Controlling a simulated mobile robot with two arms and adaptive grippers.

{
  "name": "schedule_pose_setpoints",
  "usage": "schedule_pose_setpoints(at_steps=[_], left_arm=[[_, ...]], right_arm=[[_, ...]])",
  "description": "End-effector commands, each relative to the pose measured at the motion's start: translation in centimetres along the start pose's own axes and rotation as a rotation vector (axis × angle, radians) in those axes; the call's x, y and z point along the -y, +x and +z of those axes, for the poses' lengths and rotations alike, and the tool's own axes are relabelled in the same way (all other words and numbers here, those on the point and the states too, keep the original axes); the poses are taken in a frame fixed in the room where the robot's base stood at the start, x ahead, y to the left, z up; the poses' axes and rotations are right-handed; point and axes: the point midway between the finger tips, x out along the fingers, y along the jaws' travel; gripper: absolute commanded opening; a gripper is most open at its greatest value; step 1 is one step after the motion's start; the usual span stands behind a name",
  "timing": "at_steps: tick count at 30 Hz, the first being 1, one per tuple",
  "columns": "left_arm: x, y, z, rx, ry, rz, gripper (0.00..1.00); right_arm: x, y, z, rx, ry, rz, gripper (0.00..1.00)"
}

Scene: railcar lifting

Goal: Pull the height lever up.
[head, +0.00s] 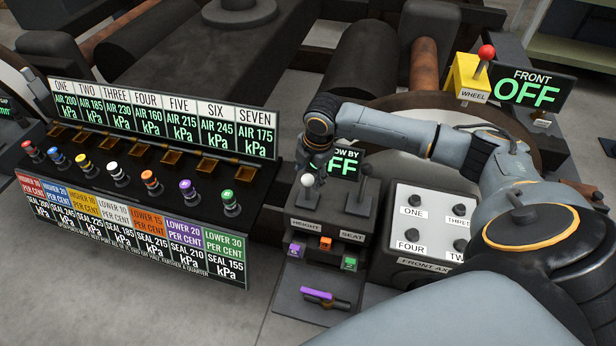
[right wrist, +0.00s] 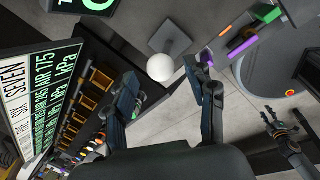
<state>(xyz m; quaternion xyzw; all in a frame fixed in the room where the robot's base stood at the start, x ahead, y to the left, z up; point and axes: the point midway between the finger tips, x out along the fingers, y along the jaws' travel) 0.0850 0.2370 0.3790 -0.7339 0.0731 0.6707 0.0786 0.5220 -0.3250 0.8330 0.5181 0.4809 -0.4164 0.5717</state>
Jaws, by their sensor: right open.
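The height lever (head: 307,180) has a white ball knob and stands on a dark console over the HEIGHT label (head: 305,226). My right gripper (head: 316,168) comes down over the knob from above, partly hidden by its own arm. In the right wrist view the gripper (right wrist: 166,85) is open. The white knob (right wrist: 160,67) shows between the spread fingertips, with a gap on each side. Whether any finger touches it I cannot tell. A dark, claw-like shape (right wrist: 281,130) at the right of that view looks like my left gripper, too small to read.
The dark-knobbed SEAT lever (head: 364,172) stands just right of the height lever. A panel with several colored knobs (head: 118,172) is at left. Small colored blocks (head: 325,243) and a purple-handled tool (head: 318,294) lie in front. A white button box (head: 425,225) is at right.

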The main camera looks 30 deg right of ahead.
Motion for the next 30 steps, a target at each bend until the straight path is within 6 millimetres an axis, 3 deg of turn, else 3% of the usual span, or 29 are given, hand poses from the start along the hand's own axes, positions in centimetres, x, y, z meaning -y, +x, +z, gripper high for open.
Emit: schedule_pose_setpoints(at_steps=[6,12,18,30], left_arm=[[-0.1,0.0,-0.1,-0.001,0.0,0.001,0.4],[-0.1,0.0,-0.1,-0.002,0.0,0.001,0.4],[-0.1,0.0,-0.2,-0.002,0.0,0.001,0.4],[-0.1,0.0,-0.2,-0.002,0.0,0.002,0.4]], right_arm=[[-0.1,-5.0,0.1,0.001,0.0,0.006,0.55],[-0.1,-8.0,0.1,0.001,0.002,0.004,0.55],[0.0,-9.1,0.1,0.001,0.002,0.002,0.55],[0.0,-9.1,0.0,0.0,0.002,0.002,0.55]])
